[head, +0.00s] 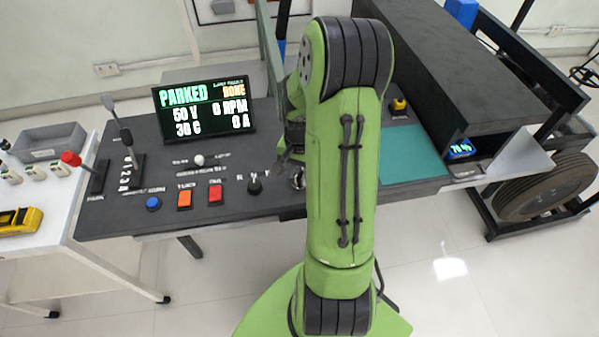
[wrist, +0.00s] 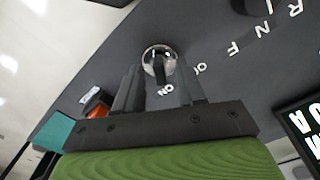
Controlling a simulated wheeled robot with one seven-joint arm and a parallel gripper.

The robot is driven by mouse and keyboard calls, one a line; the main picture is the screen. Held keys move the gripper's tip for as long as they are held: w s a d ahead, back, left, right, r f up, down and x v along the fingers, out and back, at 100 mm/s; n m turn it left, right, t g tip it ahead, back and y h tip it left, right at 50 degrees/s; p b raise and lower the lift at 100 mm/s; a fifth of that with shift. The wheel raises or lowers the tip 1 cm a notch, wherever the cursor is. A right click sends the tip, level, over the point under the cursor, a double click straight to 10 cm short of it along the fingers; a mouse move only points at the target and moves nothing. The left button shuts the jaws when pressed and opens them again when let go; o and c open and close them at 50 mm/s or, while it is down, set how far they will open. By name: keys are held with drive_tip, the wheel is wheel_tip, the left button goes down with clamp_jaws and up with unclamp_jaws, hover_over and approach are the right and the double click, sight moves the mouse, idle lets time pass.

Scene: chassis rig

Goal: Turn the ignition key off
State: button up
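The ignition key (wrist: 160,66) is a black grip in a round silver switch, set in the dark console top. Its grip points down in the wrist view, towards the ON label (wrist: 165,90); the OFF label (wrist: 200,68) lies to the right. In the head view the silver switch (head: 298,181) shows only partly beside my arm. My gripper (wrist: 160,72) is open, with one dark finger on each side of the key in the wrist view. I cannot tell whether either finger touches it. In the head view my gripper (head: 292,145) is mostly hidden behind my green arm.
The console (head: 140,222) also bears a lit display (head: 204,107) reading PARKED, a black selector knob (head: 255,186), red (head: 216,193) and orange (head: 184,199) buttons, a blue button (head: 153,203) and levers (head: 124,135). A black raised housing (head: 430,60) stands at right.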

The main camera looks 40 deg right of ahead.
clamp_jaws()
drive_tip(key=shift+n, duration=0.3)
drive_tip(key=n, duration=0.5)
drive_tip(key=shift+r+n, duration=0.1)
drive_tip(key=shift+n, duration=0.3)
drive_tip(key=n, duration=0.5)
drive_tip(key=shift+d, duration=0.15)
drive_tip(key=shift+n, duration=0.4)
unclamp_jaws()
